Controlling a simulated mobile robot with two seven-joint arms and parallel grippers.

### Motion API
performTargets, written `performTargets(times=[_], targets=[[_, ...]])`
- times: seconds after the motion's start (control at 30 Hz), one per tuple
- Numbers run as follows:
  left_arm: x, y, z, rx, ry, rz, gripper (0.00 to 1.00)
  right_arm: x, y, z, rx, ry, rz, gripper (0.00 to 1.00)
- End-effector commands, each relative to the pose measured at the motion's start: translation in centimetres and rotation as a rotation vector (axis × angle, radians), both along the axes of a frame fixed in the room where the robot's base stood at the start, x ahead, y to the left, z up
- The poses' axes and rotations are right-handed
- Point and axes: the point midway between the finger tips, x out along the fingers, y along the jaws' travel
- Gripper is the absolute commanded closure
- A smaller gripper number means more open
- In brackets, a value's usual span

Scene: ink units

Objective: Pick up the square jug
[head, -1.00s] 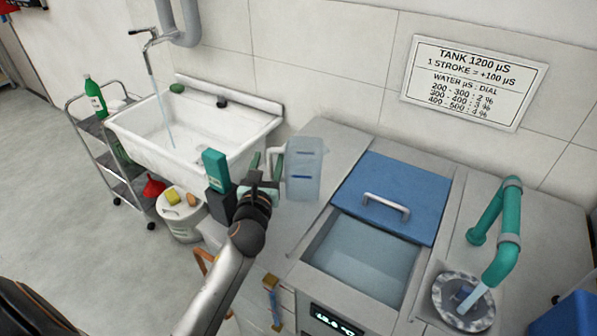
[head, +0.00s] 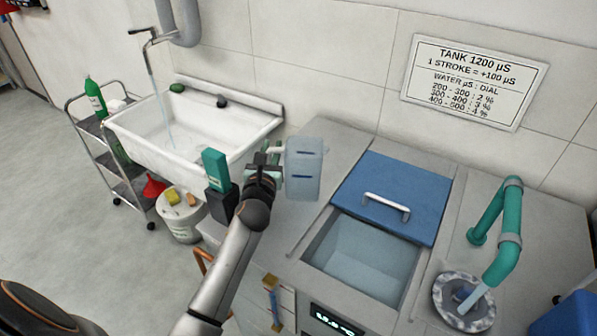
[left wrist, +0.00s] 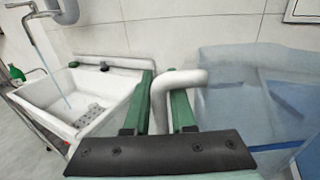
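The square jug (head: 304,168) is a translucent pale-blue container with dark blue marks on its side and a white handle on its left. It stands upright on the grey counter, left of the tank. My left gripper (head: 266,158) is at the handle. In the left wrist view, its green fingers (left wrist: 160,108) lie on either side of the handle (left wrist: 160,92), which fills the gap between them. The jug's body (left wrist: 255,95) shows to the right of the fingers. The handle's lower part is hidden by the gripper. My right gripper is not in view.
A blue lid (head: 395,195) with a bar handle partly covers the water tank (head: 365,255) right of the jug. A teal-and-black bottle-like object (head: 217,180) stands close left of my gripper. A sink (head: 190,130) is behind left. A teal pipe (head: 505,225) stands at right.

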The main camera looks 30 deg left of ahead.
Motion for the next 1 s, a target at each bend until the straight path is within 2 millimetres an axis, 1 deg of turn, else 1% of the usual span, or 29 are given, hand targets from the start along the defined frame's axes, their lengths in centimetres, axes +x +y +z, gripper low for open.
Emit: performTargets(times=[0.03, 0.17, 0.2, 1.0], targets=[[-0.02, -0.02, -0.01, 0.000, 0.000, 0.000, 0.84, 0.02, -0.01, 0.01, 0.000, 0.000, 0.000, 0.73], [-0.02, -0.02, -0.01, 0.000, 0.000, 0.000, 0.98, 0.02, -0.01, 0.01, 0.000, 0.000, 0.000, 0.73], [-0.02, -0.02, -0.01, 0.000, 0.000, 0.000, 1.00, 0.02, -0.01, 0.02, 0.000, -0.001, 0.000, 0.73], [-0.01, -0.03, -0.02, 0.001, 0.000, 0.000, 1.00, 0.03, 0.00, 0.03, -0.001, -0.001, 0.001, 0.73]])
